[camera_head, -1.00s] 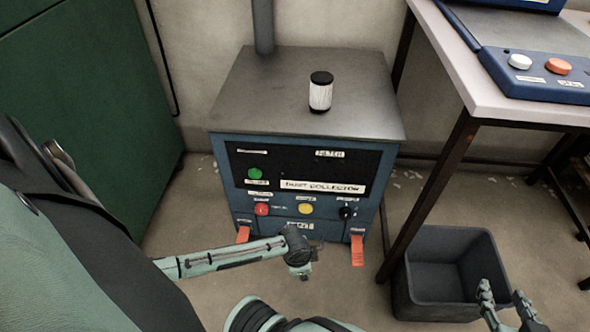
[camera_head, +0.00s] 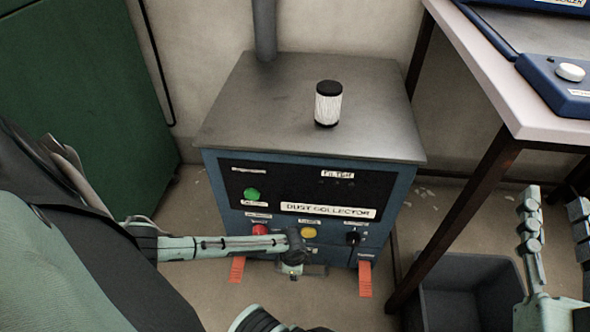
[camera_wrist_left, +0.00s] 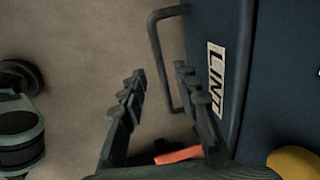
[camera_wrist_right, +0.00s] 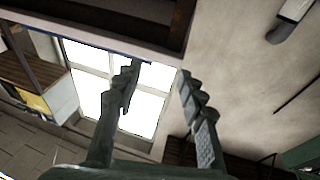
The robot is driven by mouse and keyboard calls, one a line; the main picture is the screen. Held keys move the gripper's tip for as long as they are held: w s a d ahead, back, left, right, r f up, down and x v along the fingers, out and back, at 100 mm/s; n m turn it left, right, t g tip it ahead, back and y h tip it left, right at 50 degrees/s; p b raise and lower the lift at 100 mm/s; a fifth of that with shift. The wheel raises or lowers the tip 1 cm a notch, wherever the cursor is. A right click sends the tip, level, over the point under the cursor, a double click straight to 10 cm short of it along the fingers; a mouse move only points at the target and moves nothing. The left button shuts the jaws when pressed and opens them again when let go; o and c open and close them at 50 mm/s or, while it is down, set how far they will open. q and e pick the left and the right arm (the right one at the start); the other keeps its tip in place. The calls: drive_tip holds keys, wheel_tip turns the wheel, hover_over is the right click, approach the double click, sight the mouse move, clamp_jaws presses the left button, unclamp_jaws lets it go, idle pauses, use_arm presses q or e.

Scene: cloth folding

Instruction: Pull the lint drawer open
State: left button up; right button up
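The lint drawer shows in the left wrist view as a dark blue front with a white LINT label (camera_wrist_left: 216,80). Its thin grey bar handle (camera_wrist_left: 158,50) stands out from that front. My left gripper (camera_wrist_left: 158,88) is open, its fingertips close to the handle, with the handle nearest the right-hand finger. I cannot tell whether they touch. In the head view my left wrist hides most of the drawer, low on the blue dust collector (camera_head: 212,185). My right gripper (camera_head: 555,200) is open and empty at the right, away from the collector.
A black-capped white filter (camera_head: 328,105) stands on the collector's top. Orange tags (camera_head: 237,269) (camera_head: 365,279) hang at its lower corners. A dark bin (camera_head: 460,285) and a table (camera_head: 510,85) stand to the right. A green cabinet (camera_head: 75,90) stands left.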

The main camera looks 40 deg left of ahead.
use_arm(q)
drive_tip(key=shift+w+a+f+b, duration=0.15)
drive_tip(key=shift+f+b, duration=0.15)
drive_tip(key=shift+f, duration=0.5)
drive_tip(key=shift+w+a+f+b, duration=0.15)
drive_tip(key=shift+f+b, duration=0.15)
drive_tip(key=shift+f, duration=0.5)
use_arm(e)
drive_tip(key=shift+s+r+t+y, duration=0.15)
drive_tip(key=shift+s+r+t, duration=0.1)
drive_tip(key=shift+r+t, duration=0.45)
drive_tip(key=shift+s+r+t+y, duration=0.25)
drive_tip(key=shift+r+t, duration=0.1)
drive_tip(key=shift+r, duration=0.5)
drive_tip(key=shift+s+r+t+y, duration=0.1)
drive_tip(key=shift+s+r+t, duration=0.15)
drive_tip(key=shift+r+t, duration=0.45)
use_arm(q)
drive_tip(key=shift+d, duration=0.1)
use_arm(e)
drive_tip(key=shift+r, duration=0.1)
use_arm(q)
clamp_jaws()
use_arm(e)
drive_tip(key=shift+g, duration=0.25)
